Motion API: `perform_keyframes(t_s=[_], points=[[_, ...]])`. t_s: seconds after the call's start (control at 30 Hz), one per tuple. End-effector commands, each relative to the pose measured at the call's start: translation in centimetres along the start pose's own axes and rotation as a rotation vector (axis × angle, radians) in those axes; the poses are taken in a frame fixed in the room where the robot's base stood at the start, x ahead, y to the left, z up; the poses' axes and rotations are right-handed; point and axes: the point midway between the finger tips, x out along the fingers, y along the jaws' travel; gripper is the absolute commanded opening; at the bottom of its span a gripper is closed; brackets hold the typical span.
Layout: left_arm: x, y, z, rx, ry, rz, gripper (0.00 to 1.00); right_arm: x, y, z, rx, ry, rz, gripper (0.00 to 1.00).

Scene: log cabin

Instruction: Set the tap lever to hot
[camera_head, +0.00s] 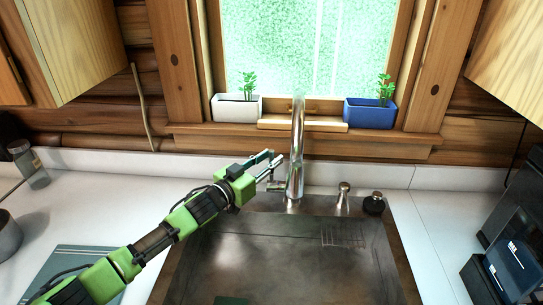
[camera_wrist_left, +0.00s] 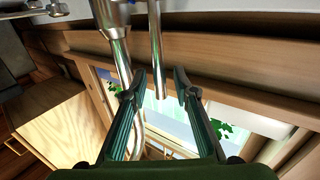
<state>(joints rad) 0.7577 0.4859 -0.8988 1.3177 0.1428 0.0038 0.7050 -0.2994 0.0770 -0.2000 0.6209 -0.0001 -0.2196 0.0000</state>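The chrome tap (camera_head: 297,150) stands upright behind the sink. A small lever fitting (camera_head: 275,185) shows low on its left side. My left gripper (camera_head: 275,163) is just left of the tap, fingers pointing at it. In the left wrist view my left gripper (camera_wrist_left: 157,86) is open, its two fingers apart. The tap body (camera_wrist_left: 113,45) shows there beyond the left finger. A thin metal rod (camera_wrist_left: 157,45), apparently the lever, lines up with the gap between the fingertips. I cannot tell whether a finger touches it. My right gripper is not in view.
The sink basin (camera_head: 290,265) lies below the tap. A soap dispenser (camera_head: 343,196) and a dark round knob (camera_head: 374,203) stand to the right. A white planter (camera_head: 237,108) and a blue planter (camera_head: 369,113) sit on the window sill.

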Motion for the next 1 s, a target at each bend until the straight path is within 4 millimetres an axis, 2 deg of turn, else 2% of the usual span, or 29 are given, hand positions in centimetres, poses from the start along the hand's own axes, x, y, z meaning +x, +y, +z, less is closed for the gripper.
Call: perform_keyframes(t_s=[0.2,0.5,0.6,0.83,1.0], points=[[1.2,0.0,-0.1,0.001,0.001,0.001,0.27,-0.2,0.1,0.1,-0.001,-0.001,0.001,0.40],[1.3,0.0,-0.1,0.001,0.001,0.001,0.27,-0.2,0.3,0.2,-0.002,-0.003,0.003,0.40],[1.3,0.0,-0.1,0.001,0.001,0.001,0.01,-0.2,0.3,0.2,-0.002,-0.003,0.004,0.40],[1.2,0.1,0.1,0.002,0.003,0.001,0.00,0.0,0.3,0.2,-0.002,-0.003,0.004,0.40],[0.8,0.6,0.8,0.027,0.047,0.005,0.00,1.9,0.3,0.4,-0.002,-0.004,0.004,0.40]])
